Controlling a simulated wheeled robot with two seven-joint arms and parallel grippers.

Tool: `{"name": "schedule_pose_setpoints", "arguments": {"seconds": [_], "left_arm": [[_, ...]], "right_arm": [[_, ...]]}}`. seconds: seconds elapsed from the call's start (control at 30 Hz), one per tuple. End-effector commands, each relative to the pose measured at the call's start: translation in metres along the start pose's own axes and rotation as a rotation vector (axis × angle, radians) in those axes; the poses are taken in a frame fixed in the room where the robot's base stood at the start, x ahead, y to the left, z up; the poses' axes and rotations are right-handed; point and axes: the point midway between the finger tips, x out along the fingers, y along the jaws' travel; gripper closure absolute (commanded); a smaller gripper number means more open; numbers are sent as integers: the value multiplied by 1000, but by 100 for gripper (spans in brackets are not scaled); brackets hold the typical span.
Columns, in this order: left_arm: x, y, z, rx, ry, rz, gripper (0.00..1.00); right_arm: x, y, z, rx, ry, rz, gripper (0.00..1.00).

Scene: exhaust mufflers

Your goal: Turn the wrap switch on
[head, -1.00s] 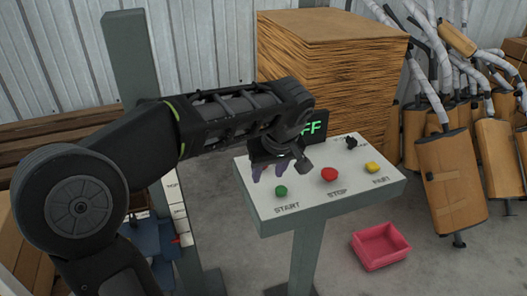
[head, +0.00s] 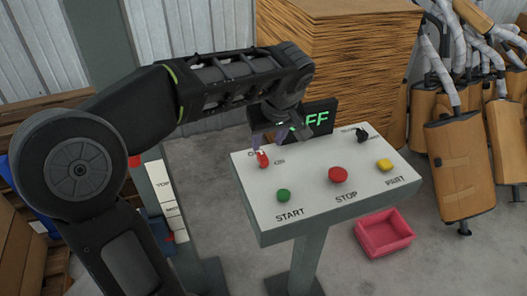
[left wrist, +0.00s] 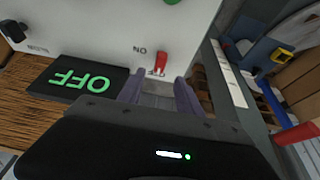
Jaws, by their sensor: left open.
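The red switch (head: 262,159) is at the far left of the white-topped control panel (head: 310,192), with an ON label beside it. My left gripper (head: 267,141) is open and empty at the panel's far left edge, close behind the switch. In the left wrist view the red switch (left wrist: 161,62) lies just ahead of the gap between the two open fingers (left wrist: 160,88); I see no clear contact. The black display (head: 318,119) shows green letters, partly hidden by my arm in the head view; in the left wrist view the display (left wrist: 82,81) reads OFF. My right gripper is out of view.
The panel also carries a green START button (head: 283,196), a red STOP button (head: 338,175), a yellow button (head: 384,165) and a black knob (head: 361,135). A stack of brown sheets (head: 340,65) stands behind. A pink bin (head: 385,235) sits on the floor.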

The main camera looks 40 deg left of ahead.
Motion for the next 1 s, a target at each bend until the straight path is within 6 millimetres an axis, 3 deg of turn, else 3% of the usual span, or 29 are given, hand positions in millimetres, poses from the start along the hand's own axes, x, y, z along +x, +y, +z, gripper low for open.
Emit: {"name": "schedule_pose_setpoints", "arguments": {"seconds": [0.17, 0.6, 0.93, 1.0], "left_arm": [[13, 0, 0, 0, -1, -3, 58], [73, 0, 0, 1, -1, -2, 58], [78, 0, 0, -1, 0, 0, 58], [78, 0, 0, -1, 0, 0, 63]], "right_arm": [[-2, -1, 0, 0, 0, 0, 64], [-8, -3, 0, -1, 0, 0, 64], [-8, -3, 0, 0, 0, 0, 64], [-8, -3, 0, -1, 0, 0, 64]]}}
